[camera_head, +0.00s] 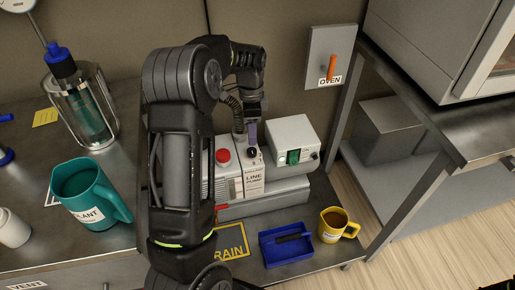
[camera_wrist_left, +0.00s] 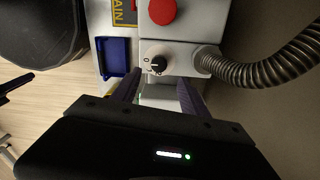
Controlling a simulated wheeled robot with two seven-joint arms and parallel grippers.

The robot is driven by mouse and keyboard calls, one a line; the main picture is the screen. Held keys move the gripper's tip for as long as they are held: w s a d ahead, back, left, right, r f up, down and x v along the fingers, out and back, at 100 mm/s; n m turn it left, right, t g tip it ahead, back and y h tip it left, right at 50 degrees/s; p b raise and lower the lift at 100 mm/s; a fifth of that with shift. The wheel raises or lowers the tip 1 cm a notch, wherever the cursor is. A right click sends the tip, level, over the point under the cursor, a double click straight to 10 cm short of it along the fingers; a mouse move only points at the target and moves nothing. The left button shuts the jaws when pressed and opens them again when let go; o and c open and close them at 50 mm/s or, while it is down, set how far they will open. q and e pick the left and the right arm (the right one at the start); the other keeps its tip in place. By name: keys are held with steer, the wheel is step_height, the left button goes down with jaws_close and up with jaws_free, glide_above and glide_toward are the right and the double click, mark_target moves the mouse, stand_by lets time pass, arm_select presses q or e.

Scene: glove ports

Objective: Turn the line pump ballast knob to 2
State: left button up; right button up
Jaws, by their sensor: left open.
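The line pump (camera_head: 250,182) is a white box labelled LINE on the bench, with a red button (camera_head: 222,156) on top. Its black ballast knob (camera_head: 252,152) sits to the right of the button. In the left wrist view the knob (camera_wrist_left: 158,65) shows with small dial marks beside it, one like a 0; its exact setting is too small to read. My left gripper (camera_head: 250,132) is open at the knob's far side. In the wrist view its two purple fingers (camera_wrist_left: 158,92) stand apart, with the knob just beyond their tips, not between them. My right gripper is not in view.
A grey box with a green switch (camera_head: 292,140) stands close right of the pump. A ribbed hose (camera_wrist_left: 275,62) runs beside the knob. A blue tray (camera_head: 286,247), yellow mug (camera_head: 334,226) and DRAIN sign (camera_head: 231,243) lie in front. A teal jug (camera_head: 88,195) stands left.

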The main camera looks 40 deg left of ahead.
mark_target(252, 150)
arm_select(q)
steer(key=shift+s, duration=0.1)
step_height(252, 150, down, 8)
steer(key=shift+d+r+b, duration=0.1)
steer(key=shift+d+b, duration=0.05)
steer(key=shift+b, duration=0.55)
steer(key=shift+c, duration=0.3)
jaws_close()
